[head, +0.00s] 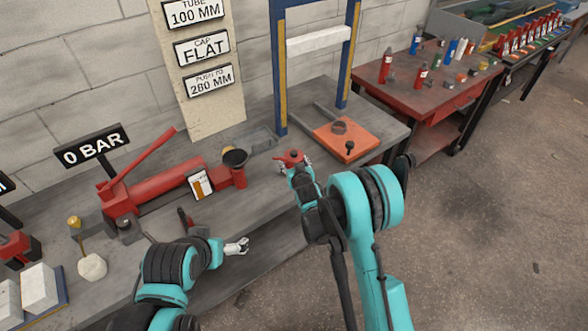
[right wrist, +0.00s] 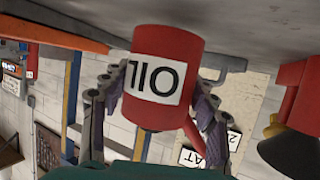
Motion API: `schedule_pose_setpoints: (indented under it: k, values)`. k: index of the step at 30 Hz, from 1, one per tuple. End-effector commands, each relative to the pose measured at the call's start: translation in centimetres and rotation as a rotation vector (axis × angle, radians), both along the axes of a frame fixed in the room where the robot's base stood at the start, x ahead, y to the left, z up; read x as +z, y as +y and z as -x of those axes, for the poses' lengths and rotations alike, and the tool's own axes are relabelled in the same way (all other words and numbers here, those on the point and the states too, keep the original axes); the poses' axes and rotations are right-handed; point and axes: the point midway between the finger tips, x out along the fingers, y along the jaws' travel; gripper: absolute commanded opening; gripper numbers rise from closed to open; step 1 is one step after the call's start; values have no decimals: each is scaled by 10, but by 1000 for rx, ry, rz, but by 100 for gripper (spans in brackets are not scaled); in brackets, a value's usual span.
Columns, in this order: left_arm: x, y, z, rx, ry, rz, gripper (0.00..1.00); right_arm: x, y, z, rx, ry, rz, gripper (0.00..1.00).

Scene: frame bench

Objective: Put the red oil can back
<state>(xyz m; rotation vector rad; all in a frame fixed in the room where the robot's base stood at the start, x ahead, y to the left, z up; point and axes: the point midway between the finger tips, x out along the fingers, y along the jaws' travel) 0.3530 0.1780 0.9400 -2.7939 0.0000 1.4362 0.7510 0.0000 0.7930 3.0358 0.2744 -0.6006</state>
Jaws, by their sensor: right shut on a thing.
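The red oil can (head: 291,157) is at the bench, between the pump's black-topped red cylinder and the orange press plate. In the right wrist view, the can (right wrist: 165,75) appears upside down with its white OIL label facing the camera. My right gripper (head: 299,167) has its fingers on both sides of the can and is shut on it. I cannot tell whether the can's base touches the bench. My left gripper (head: 237,246) is low over the bench's front edge, apart from the can; its finger gap is too small to read.
The red hand pump (head: 165,185) with its raised lever lies left of the can. The press frame (head: 278,70) and orange plate (head: 345,138) stand to the right. A grey tray (head: 262,139) is behind. A red table (head: 430,85) with cans and bottles is farther right.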

Motion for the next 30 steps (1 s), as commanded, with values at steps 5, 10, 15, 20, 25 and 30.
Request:
schedule_pose_setpoints:
  k: [5, 10, 15, 20, 25, 30]
  values:
    - [-13, 0, 0, 0, 0, 0, 97, -22, 0, 0, 0, -1, 0, 12]
    - [-11, 0, 0, 0, 0, 0, 97, -20, 0, 0, 0, -1, 0, 12]
    - [-11, 0, 0, 0, 0, 0, 97, -24, 0, 0, 0, 0, 0, 62]
    - [-11, 0, 0, 0, 0, 0, 97, -23, 0, 0, 0, 0, 0, 80]
    - [-11, 0, 0, 0, 0, 0, 97, -23, 0, 0, 0, 0, 0, 80]
    - [-9, 0, 0, 0, 0, 0, 97, -17, -1, 5, 0, 0, 0, 80]
